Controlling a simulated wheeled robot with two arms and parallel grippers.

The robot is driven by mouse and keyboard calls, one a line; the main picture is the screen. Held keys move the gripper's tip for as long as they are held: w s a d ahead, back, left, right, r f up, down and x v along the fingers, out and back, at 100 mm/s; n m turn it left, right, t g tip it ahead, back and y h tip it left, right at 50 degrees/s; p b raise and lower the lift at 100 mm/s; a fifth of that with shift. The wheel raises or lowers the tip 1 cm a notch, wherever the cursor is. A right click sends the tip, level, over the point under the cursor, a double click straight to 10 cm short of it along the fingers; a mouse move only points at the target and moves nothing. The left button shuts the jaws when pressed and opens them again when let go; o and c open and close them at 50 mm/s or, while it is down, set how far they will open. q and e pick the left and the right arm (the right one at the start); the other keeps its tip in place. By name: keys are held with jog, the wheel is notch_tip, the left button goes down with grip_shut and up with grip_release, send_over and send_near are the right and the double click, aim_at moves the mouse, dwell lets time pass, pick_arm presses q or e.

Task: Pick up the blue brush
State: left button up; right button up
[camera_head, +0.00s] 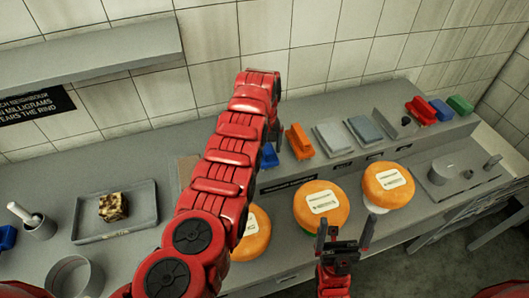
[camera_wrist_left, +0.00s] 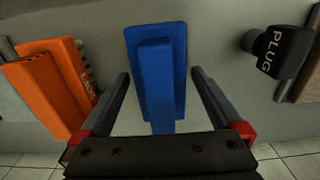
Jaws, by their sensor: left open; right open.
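The blue brush (camera_wrist_left: 155,60) lies in the middle of the left wrist view, between the spread fingers of my left gripper (camera_wrist_left: 159,78). The gripper is open, with a gap between each finger and the brush. In the head view a small part of the blue brush (camera_head: 268,157) shows beside my left arm, which hides the rest. My right gripper (camera_head: 343,226) is open and empty, pointing up in front of the orange-topped cheese wheels.
An orange brush (camera_head: 299,142) is right of the blue one, with grey blocks (camera_head: 332,139) beyond it. Cheese wheels (camera_head: 321,206) stand on the counter. A tray (camera_head: 138,225) is at the left. A black plug (camera_wrist_left: 277,50) shows in the left wrist view.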

pick_arm(q)
jog(key=shift+f, duration=0.1)
jog(key=c, duration=1.5)
jog(key=shift+c, duration=0.2)
